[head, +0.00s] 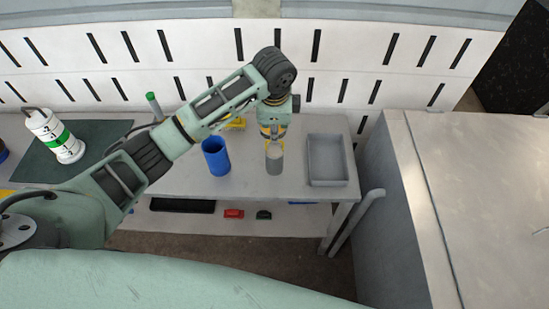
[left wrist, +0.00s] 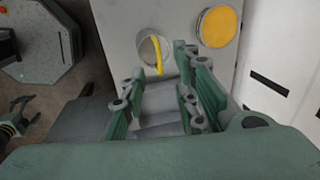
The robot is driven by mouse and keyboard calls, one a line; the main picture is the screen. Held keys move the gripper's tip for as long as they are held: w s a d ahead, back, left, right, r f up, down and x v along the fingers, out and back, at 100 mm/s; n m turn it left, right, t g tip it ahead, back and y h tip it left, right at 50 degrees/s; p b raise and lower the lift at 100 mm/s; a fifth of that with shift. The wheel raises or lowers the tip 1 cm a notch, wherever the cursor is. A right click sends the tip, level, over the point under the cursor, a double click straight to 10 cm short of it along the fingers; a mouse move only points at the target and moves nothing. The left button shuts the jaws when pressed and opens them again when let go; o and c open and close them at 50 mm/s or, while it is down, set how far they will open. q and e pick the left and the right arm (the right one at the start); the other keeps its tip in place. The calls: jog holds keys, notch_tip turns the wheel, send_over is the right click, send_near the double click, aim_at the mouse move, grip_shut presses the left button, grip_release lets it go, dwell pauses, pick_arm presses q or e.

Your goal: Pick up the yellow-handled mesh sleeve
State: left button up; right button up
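The mesh sleeve (head: 274,160) is a grey upright cylinder on the table, with yellow at its top just under my left gripper (head: 273,134). In the left wrist view its round grey top (left wrist: 146,52) and curved yellow handle (left wrist: 158,55) show just beyond the fingers. My left gripper also shows there (left wrist: 168,70), its fingers apart with nothing clearly held between them. The left finger is close to the handle; whether they touch I cannot tell. What seems to be my right gripper (left wrist: 38,122) is at the left edge of the left wrist view, fingers spread, empty, away from the table.
A blue cup (head: 216,157) stands left of the sleeve and a grey tray (head: 327,182) lies to its right. A yellow item (head: 236,122) is behind. A white-green cylinder (head: 56,137) stands at the far left. A large grey box (head: 470,190) is at right.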

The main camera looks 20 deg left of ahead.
pick_arm(q)
jog(key=p, duration=0.2)
send_over(275, 156)
jog(key=w, duration=0.2)
jog(key=f, duration=0.6)
jog(key=shift+a, duration=0.4)
jog(key=shift+w+f, duration=0.15)
jog(key=shift+f, duration=0.5)
jog(key=shift+c, duration=0.4)
grip_shut()
